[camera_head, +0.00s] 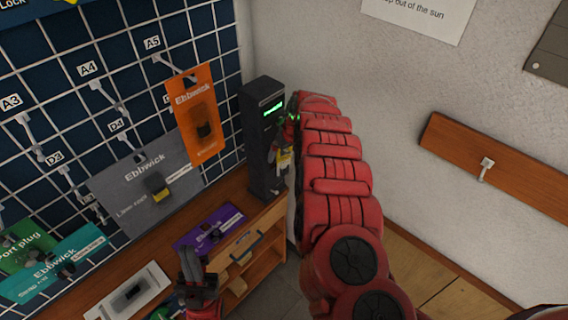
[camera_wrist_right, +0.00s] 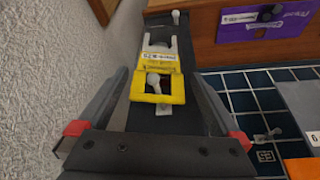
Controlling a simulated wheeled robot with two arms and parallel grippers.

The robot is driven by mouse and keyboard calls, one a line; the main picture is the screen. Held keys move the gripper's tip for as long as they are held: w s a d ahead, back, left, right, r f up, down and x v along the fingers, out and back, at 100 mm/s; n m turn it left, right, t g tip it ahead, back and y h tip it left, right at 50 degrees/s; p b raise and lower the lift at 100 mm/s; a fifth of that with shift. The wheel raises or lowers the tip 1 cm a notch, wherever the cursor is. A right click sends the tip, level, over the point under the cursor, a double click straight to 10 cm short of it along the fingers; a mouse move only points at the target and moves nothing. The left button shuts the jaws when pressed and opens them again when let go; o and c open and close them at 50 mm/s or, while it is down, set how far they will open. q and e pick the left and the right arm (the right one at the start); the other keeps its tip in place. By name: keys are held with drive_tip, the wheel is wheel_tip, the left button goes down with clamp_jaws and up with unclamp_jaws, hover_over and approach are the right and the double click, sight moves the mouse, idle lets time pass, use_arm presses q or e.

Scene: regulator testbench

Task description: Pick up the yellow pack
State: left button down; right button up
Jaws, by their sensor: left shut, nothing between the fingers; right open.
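The yellow pack (camera_head: 284,158) hangs on the front of a dark upright post (camera_head: 262,150) in the head view, partly hidden by my right arm. In the right wrist view the yellow pack (camera_wrist_right: 178,88) shows a yellow frame, a pale label and a peg through its opening. My right gripper (camera_wrist_right: 162,82) is open, with one finger on each side of the pack; I cannot tell whether either finger touches it. My left gripper (camera_head: 191,262) is shut and empty at the lower middle of the head view, away from the pack.
A wire grid wall (camera_head: 60,110) with hooks holds an orange pack (camera_head: 197,105) and a grey pack (camera_head: 150,187) left of the post. A purple pack (camera_head: 208,230) lies on the wooden bench (camera_head: 262,226). A white wall (camera_head: 330,50) stands close to my right arm.

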sight(283, 154)
drive_tip(key=shift+w+d+f+p, duration=0.1)
drive_tip(key=shift+w+f+p, duration=0.25)
drive_tip(key=shift+f, duration=0.4)
drive_tip(key=shift+x, duration=0.9)
drive_tip(key=shift+a+f, duration=0.25)
drive_tip(key=shift+f, duration=0.15)
drive_tip(key=c, duration=1.4)
drive_tip(key=shift+w+r, duration=0.1)
drive_tip(key=shift+r, duration=0.05)
drive_tip(key=shift+c, duration=0.2)
